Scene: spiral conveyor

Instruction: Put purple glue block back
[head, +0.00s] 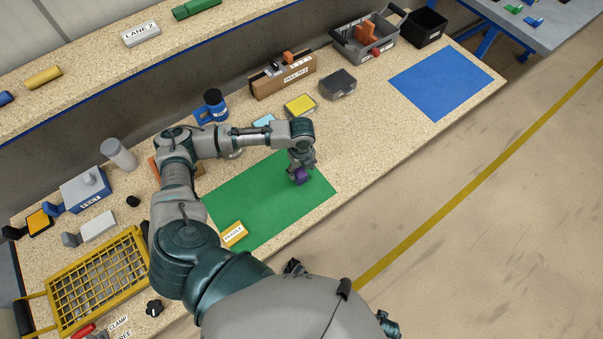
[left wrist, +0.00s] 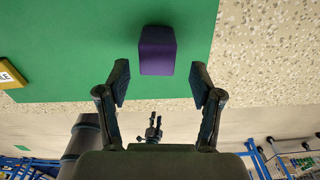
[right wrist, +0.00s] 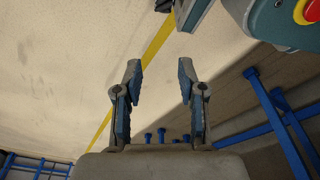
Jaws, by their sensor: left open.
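The purple glue block (head: 300,175) is on the green mat (head: 262,200), near the mat's right end. In the left wrist view the block (left wrist: 157,50) shows ahead of the fingers, near the mat's edge. My left gripper (head: 299,168) is above and beside the block in the head view, partly covering it. In the left wrist view its fingers (left wrist: 160,84) are apart with nothing between the tips. My right gripper (right wrist: 158,68) shows in the right wrist view, fingers apart and empty, with bare floor beyond it.
A yellow label block (head: 233,234) lies on the mat. A blue mat (head: 440,82) is clear. A yellow wire basket (head: 97,283) stands at left.

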